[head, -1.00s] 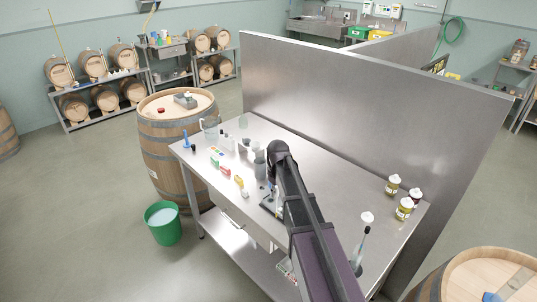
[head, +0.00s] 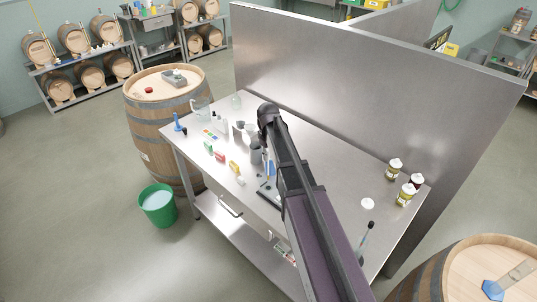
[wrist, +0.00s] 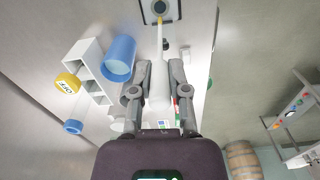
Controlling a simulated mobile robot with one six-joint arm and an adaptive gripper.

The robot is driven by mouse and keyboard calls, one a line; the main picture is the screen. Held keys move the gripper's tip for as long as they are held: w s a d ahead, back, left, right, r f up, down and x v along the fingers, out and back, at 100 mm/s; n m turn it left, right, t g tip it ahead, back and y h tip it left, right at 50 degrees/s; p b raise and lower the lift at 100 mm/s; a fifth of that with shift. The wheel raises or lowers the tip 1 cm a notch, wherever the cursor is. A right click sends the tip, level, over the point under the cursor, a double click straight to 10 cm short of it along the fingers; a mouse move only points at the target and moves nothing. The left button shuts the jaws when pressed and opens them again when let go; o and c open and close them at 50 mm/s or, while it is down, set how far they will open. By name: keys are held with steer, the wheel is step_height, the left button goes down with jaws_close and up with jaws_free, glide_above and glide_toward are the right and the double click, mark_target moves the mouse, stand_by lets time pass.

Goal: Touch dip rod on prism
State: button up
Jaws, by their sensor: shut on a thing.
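In the wrist view my gripper (wrist: 160,97) is shut on the white handle of the dip rod (wrist: 159,80). The rod's thin yellowish stem points away from the gripper toward a dark round spot in a pale plate, which looks like the prism (wrist: 158,7), at the top edge. The stem's end overlaps the plate's dark spot; I cannot tell whether it touches. In the head view my arm covers the gripper and rod, and the prism cannot be made out.
A blue cup (wrist: 119,55) and a white rack (wrist: 88,65) with a yellow-capped item stand left of the rod. The steel table (head: 325,175) holds small bottles and several jars (head: 405,192) at right. A tall steel partition (head: 350,90) runs behind it. A green bucket (head: 157,206) stands on the floor.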

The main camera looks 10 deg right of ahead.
steer(key=shift+s+f+b, duration=0.1)
steer(key=shift+f+b, duration=2.4)
stand_by(1.2)
steer(key=shift+r, duration=0.1)
stand_by(0.4)
steer(key=shift+r+p, duration=2.95)
steer(key=shift+p, duration=0.1)
steer(key=shift+d, duration=0.1)
